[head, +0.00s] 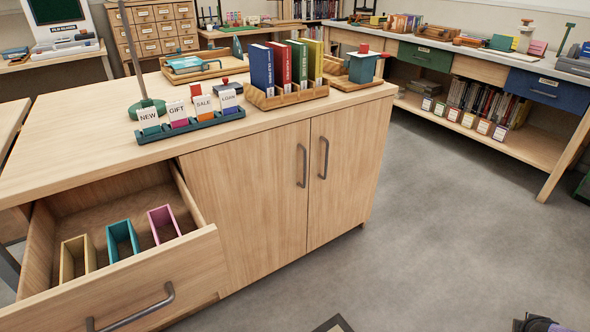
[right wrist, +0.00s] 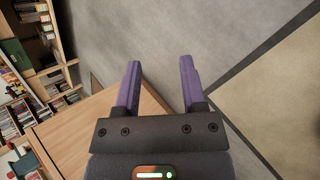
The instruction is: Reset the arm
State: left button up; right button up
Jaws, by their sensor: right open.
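My right gripper (right wrist: 160,85) shows in the right wrist view with its two purple fingers apart and nothing between them. It points at the grey floor, beside a light wood surface. In the head view, a small purple and dark part of my right gripper (head: 540,324) shows at the bottom right edge, over the floor and away from the cabinet. My left gripper is not in the head view.
A wooden cabinet (head: 245,190) fills the left, with an open drawer (head: 200,268) jutting out at front left. Card tray (head: 190,128) and book rack (head: 290,97) stand on its top. A long counter (head: 500,66) stands at the back right. Grey floor (head: 450,200) between is clear.

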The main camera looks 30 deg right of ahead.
jog(key=s+a+f+m+g+y, duration=0.1)
jog(key=s+a+f, duration=0.4)
jog(key=a, duration=0.2)
jog(key=s+a+f+m+g+y, duration=0.1)
jog(key=s+a+f+g+y, duration=0.1)
jog(key=s+a+f, duration=0.5)
jog(key=s+a+f+m+y, duration=0.1)
jog(key=a+f+y, duration=0.15)
jog(key=a, duration=0.95)
jog(key=a+f+y, duration=0.2)
jog(key=a+f, duration=0.1)
jog(key=a, duration=0.8)
pick_arm(q)
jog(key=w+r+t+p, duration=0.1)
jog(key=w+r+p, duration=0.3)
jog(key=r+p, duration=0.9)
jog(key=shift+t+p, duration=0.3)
jog(key=shift+p, duration=0.25)
pick_arm(e)
jog(key=w+a+r+t, duration=0.1)
jog(key=w+a+r, duration=0.1)
jog(key=r, duration=1.1)
jog(key=shift+w+a, duration=0.15)
jog(key=shift+w, duration=0.6)
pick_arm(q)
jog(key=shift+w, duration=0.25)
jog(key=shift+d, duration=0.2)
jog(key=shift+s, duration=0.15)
